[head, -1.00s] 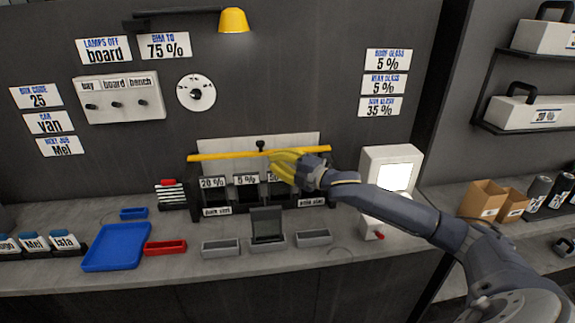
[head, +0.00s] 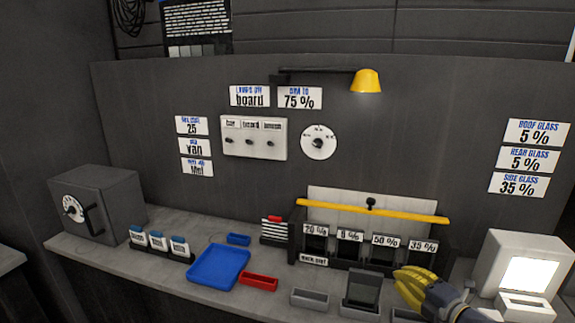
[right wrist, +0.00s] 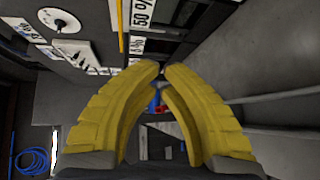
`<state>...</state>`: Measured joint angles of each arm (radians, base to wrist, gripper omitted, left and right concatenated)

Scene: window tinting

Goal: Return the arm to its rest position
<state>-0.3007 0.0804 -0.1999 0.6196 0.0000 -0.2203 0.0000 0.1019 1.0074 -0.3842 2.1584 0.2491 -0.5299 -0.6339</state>
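My right gripper (head: 402,277) has yellow fingers and is in front of the right end of the rack, at the lower right of the head view. In the right wrist view its two fingertips (right wrist: 162,70) come together with nothing held between them, so it is shut and empty. My left gripper is in neither view.
The rack with a yellow bar (head: 350,207) and percent-labelled slots stands behind my right gripper. A white box with a lit screen (head: 533,273) is to its right. Grey trays (head: 310,298), a blue tray (head: 218,267) and a red tray (head: 259,282) lie leftward.

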